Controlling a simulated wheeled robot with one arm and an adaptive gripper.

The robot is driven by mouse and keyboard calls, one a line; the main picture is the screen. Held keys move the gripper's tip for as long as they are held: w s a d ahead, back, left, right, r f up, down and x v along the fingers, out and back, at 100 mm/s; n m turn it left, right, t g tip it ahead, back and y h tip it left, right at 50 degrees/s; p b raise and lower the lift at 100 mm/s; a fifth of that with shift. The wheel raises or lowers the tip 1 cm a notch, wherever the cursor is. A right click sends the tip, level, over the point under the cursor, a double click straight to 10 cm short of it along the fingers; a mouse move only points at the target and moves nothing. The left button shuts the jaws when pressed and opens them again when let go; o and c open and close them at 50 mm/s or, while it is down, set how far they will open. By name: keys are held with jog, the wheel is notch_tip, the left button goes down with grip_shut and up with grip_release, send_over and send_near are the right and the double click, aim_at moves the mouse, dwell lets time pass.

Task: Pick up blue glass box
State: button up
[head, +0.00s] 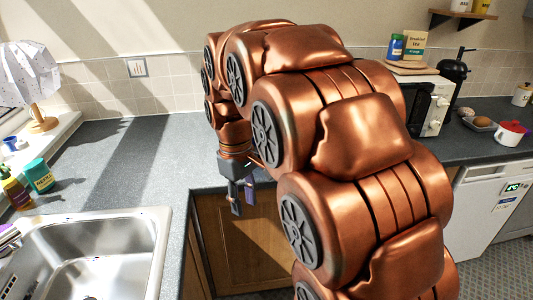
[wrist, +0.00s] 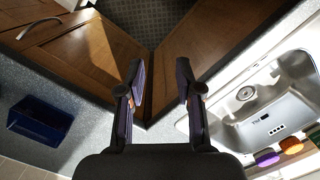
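A dark blue box (wrist: 40,120) sits on the grey speckled countertop at the left of the wrist view. It appears to be the blue glass box; I do not see it in the head view. My gripper (wrist: 160,68) is open and empty, with its two dark fingers apart over the counter's inner corner. The box lies to the left of the fingers, clear of them. In the head view, my gripper (head: 243,198) hangs pointing down by the counter edge, and my copper arm covers much of the counter behind.
A steel sink (head: 95,255) is at the left, with a teal-labelled jar (head: 39,175) beside it. A microwave (head: 432,105), a red-and-white mug (head: 510,133) and a black coffee maker (head: 453,75) stand at the right. The counter between sink and back wall is clear.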

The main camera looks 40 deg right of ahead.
jog(key=w+d+r+n, duration=0.2)
jog(key=w+d, duration=0.4)
jog(key=w, duration=0.4)
jog(key=w+d+f+n+p, duration=0.1)
jog(key=w+d+f+n, duration=0.1)
jog(key=w+d, duration=0.3)
jog(key=w+d+f+n+p, duration=0.1)
jog(key=w+d+f+n, duration=0.1)
jog(key=w+d, duration=0.3)
jog(key=w+d+f+n+t+p, duration=0.1)
jog(key=w+d+f+n, duration=0.1)
jog(key=w+d, duration=0.4)
jog(key=shift+d+f+n, duration=0.15)
jog(key=shift+d+n, duration=0.1)
jog(key=shift+d, duration=0.6)
jog(key=shift+d+f+n, duration=0.15)
jog(key=shift+d+n, duration=0.1)
jog(key=shift+d, duration=0.55)
jog(key=shift+d+f, duration=0.15)
jog(key=shift+f, duration=0.25)
jog(key=shift+f+b, duration=0.7)
jog(key=shift+f, duration=0.2)
jog(key=shift+s+f, duration=0.15)
jog(key=shift+f, duration=0.65)
jog(key=shift+a+f, duration=0.25)
jog(key=shift+f, duration=0.2)
jog(key=shift+f+p, duration=0.55)
jog(key=shift+f, duration=0.95)
